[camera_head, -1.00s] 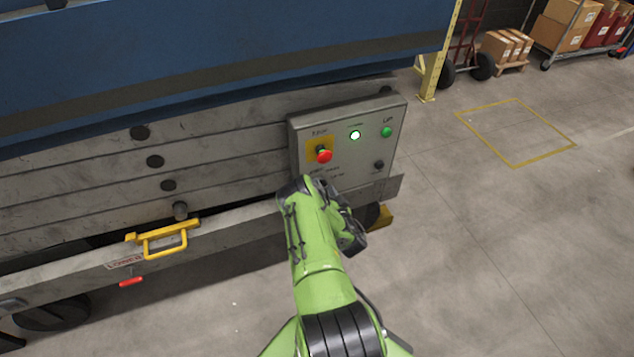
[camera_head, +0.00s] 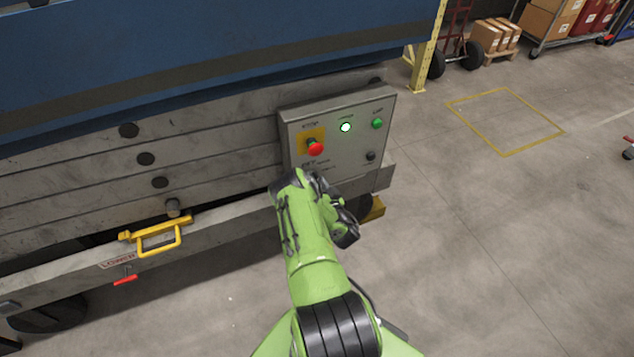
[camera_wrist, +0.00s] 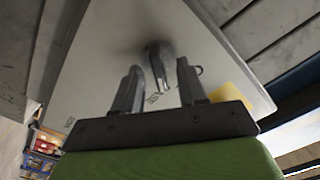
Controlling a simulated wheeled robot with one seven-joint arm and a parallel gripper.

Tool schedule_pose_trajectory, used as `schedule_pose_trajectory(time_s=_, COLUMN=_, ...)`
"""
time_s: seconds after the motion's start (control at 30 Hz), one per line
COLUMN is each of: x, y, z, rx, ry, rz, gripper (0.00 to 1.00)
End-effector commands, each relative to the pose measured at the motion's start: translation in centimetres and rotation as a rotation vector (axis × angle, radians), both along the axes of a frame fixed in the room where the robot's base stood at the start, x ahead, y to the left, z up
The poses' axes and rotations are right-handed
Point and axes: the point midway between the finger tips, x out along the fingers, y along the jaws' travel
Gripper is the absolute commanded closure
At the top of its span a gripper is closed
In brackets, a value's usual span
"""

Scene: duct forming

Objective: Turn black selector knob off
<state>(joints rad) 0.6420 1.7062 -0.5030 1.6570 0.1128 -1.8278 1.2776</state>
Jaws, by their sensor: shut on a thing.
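The control panel (camera_head: 350,145) is a grey box on the side of the blue-topped lift. The selector knob (camera_wrist: 158,62) is dark grey to black and stands out from the panel in the wrist view. My gripper (camera_wrist: 160,78) has one finger on each side of the knob and is shut on it. In the head view my arm hides the knob and fingertips at the panel's lower left, just below a printed label. The angle of the knob's pointer cannot be told.
Above the arm on the panel are a red stop button (camera_head: 315,149) on a yellow plate, a lit white-green lamp (camera_head: 345,127) and a green button (camera_head: 377,124). A black button (camera_head: 370,156) sits lower right. A yellow handle (camera_head: 160,236) is at left.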

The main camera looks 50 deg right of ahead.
Motion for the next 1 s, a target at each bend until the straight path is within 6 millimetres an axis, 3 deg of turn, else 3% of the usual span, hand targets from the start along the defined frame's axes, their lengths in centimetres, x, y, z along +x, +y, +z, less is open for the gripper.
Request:
schedule_pose_trajectory(time_s=0.6, x=0.21, y=0.27, z=0.26, rx=-0.426, ry=0.25, rz=0.0, gripper=0.89)
schedule_pose_trajectory(time_s=1.0, x=0.28, y=0.39, z=0.26, rx=-0.572, ry=0.337, rz=0.0, gripper=0.89)
